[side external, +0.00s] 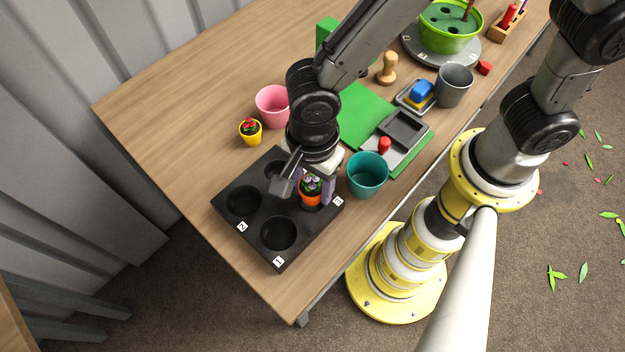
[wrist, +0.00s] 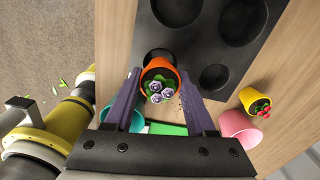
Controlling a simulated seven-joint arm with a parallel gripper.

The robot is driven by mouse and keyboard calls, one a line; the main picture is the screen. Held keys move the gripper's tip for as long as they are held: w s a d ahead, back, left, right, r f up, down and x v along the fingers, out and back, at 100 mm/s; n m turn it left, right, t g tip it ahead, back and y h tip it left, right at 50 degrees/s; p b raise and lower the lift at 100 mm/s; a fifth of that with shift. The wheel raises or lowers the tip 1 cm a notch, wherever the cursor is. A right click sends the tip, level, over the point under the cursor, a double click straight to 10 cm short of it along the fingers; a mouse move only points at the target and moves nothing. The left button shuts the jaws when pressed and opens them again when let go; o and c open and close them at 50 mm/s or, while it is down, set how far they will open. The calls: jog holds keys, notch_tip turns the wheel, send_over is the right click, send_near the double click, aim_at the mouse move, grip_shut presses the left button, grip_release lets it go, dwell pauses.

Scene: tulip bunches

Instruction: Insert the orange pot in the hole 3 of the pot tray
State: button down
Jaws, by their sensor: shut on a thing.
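The orange pot (side external: 311,199), with purple flowers and green leaves, is between the purple fingers of my gripper (side external: 314,190). It also shows upright in the wrist view (wrist: 174,70), with a finger on each side. My gripper is shut on it. The black pot tray (side external: 262,216) lies at the table's near left part. The pot is over the tray corner labelled 3 (side external: 338,201). A dark hole edge (wrist: 157,54) shows beside the pot in the wrist view. I cannot tell how far the pot's base is inside the hole. The holes labelled 1 (side external: 278,233) and 2 (side external: 243,202) are empty.
A teal cup (side external: 367,175) stands close to the tray's right corner. A pink cup (side external: 272,106) and a yellow pot (side external: 250,131) with red flowers stand behind the tray. A green mat (side external: 362,112), a grey cup (side external: 454,85) and a green planter (side external: 447,38) are farther back.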

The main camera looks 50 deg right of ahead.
aim_at(312, 177)
jog(key=shift+f, duration=1.35)
jog(key=shift+c, duration=0.7)
grip_release()
notch_tip(312, 177, up, 14)
